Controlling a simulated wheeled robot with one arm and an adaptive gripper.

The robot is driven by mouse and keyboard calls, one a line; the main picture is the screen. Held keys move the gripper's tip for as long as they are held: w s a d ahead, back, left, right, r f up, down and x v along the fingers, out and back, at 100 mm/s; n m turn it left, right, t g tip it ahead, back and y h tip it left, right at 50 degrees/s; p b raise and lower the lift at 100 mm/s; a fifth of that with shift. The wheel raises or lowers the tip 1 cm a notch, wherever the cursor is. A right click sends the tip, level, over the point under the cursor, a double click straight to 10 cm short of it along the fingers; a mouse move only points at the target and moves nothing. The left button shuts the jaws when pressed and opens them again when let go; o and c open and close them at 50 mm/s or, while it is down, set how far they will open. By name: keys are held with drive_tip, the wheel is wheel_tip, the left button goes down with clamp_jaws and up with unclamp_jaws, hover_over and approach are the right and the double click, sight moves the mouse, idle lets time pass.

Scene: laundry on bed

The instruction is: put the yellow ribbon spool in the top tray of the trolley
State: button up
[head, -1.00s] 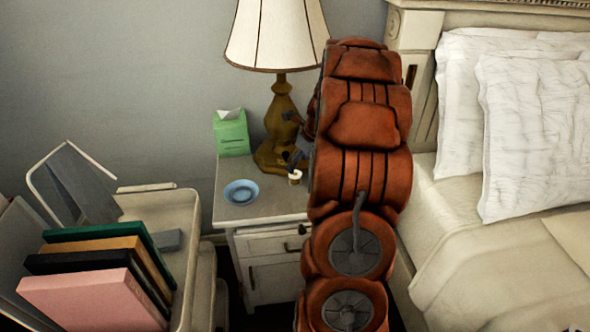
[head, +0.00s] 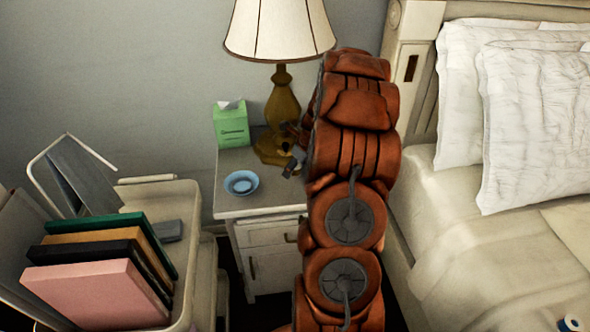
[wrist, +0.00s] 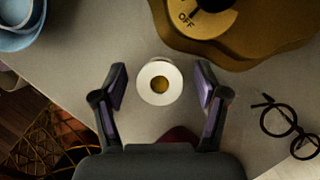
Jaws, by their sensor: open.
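The spool (wrist: 160,84) stands on the nightstand, seen from above as a white round flange with a golden-brown centre; its ribbon is mostly hidden beneath the flange. In the wrist view my gripper (wrist: 161,76) is open, with one finger on each side of the spool and a gap at both sides. In the head view my gripper (head: 291,160) is low over the nightstand by the lamp base, and the spool is hidden there. The trolley's top tray (head: 194,225) is at the left, holding several upright books.
On the nightstand (head: 285,203) are a lamp (head: 284,105), a green tissue box (head: 231,126), a blue bowl (head: 241,183) and glasses (wrist: 290,127). A grey box (head: 168,231) lies in the tray behind the books. A blue spool (head: 571,324) is on the bed.

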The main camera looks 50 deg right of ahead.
drive_tip(key=shift+c, duration=0.2)
drive_tip(key=c, duration=1)
drive_tip(key=shift+r, duration=0.1)
